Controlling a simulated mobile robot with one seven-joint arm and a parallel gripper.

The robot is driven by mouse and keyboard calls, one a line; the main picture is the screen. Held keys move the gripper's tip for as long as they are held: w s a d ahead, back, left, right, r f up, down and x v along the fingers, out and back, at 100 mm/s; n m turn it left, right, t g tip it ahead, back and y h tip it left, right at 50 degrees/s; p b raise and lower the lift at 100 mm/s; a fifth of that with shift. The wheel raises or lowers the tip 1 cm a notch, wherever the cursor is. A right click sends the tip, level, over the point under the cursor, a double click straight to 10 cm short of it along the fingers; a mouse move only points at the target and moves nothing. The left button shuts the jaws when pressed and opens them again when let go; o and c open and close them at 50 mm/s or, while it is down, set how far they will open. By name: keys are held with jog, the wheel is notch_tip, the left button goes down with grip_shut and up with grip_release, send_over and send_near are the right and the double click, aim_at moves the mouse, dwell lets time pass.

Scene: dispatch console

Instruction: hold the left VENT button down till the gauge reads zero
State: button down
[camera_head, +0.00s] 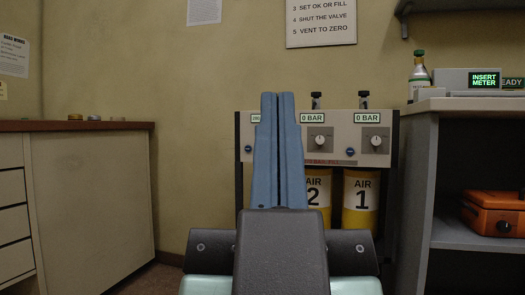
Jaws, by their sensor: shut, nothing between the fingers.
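A grey console panel (338,157) stands against the wall, with a row of small gauge readouts. The leftmost readout (256,118) is partly hidden by my fingers, and its full number cannot be read; the middle (312,118) and right (368,118) ones read 0 BAR. My gripper (277,95) is shut and empty, pointing up in front of the panel; contact cannot be told.
A grey shelf unit (411,190) is close at right, a cabinet (90,195) at left. Floor shows between cabinet and console.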

jog(key=shift+r, duration=0.1)
notch_tip(320, 180, up, 32)
jog(key=p, duration=3.2)
jog(key=shift+w, duration=0.1)
